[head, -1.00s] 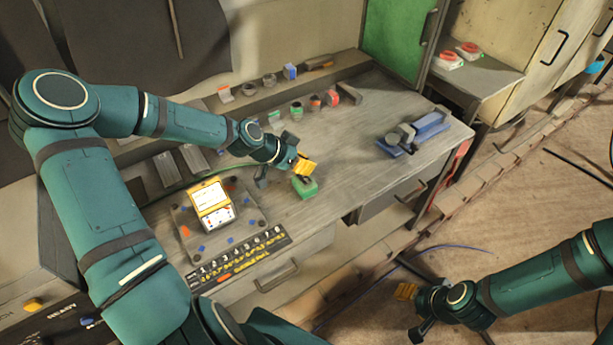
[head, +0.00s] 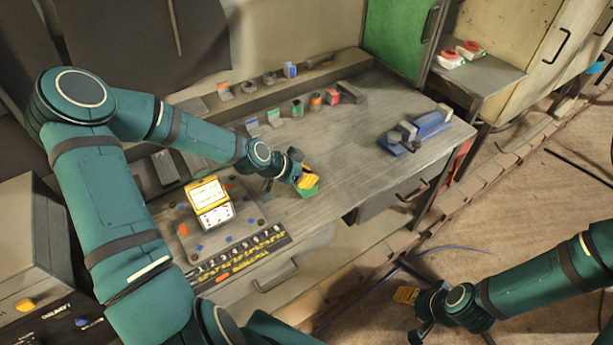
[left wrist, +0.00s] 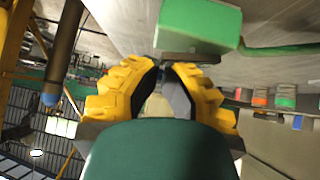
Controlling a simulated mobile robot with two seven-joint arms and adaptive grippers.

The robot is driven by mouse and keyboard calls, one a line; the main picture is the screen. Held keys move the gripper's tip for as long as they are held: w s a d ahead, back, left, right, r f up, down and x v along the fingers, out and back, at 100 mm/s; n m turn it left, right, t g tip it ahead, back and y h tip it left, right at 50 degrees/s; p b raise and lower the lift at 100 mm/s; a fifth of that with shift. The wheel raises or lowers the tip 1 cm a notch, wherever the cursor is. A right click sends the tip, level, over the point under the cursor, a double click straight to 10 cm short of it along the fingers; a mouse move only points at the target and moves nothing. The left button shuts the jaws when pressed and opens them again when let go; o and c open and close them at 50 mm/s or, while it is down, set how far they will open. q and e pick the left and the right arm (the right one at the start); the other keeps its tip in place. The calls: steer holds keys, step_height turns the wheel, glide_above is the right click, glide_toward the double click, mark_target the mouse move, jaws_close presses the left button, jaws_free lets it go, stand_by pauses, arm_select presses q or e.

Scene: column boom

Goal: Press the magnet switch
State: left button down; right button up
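A small green box (head: 311,191), which I take for the magnet switch, sits near the front edge of the workbench. In the left wrist view the green box (left wrist: 200,22) shows a dark block on its near side and a green cable leaving to the right. My left gripper (head: 308,177) is right over the box and hides much of it. In the wrist view its yellow fingers (left wrist: 160,68) curve together with tips close and nothing seen held. They are at or just short of the dark block; contact is unclear. My right gripper (head: 406,294) hangs over the floor, apart from the bench.
A yellow meter (head: 209,201) stands on a plate left of the box, behind a numbered strip (head: 240,254). Several small blocks line the back. A blue clamp-like tool (head: 430,124) lies at the right. The bench middle (head: 345,150) is clear.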

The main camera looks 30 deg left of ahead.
arm_select(q)
steer(key=b, duration=0.2)
steer(key=f+m+t+y+b, duration=0.1)
steer(key=b, duration=0.1)
steer(key=shift+s+d+f+y, duration=0.1)
steer(key=shift+s+d+y, duration=0.15)
steer(key=shift+d+y, duration=0.1)
steer(key=shift+p, duration=0.4)
steer(key=shift+a, duration=0.1)
arm_select(e)
steer(key=f, duration=0.4)
steer(key=shift+s+a+f, duration=0.1)
steer(key=shift+s+f, duration=0.05)
steer(key=shift+s, duration=0.2)
arm_select(q)
steer(key=shift+r, duration=0.2)
steer(key=shift+w+a+r+p, duration=0.3)
steer(key=shift+w+a+p, duration=0.25)
steer(key=shift+a, duration=0.1)
arm_select(e)
steer(key=shift+r, duration=0.5)
steer(key=shift+w, duration=0.1)
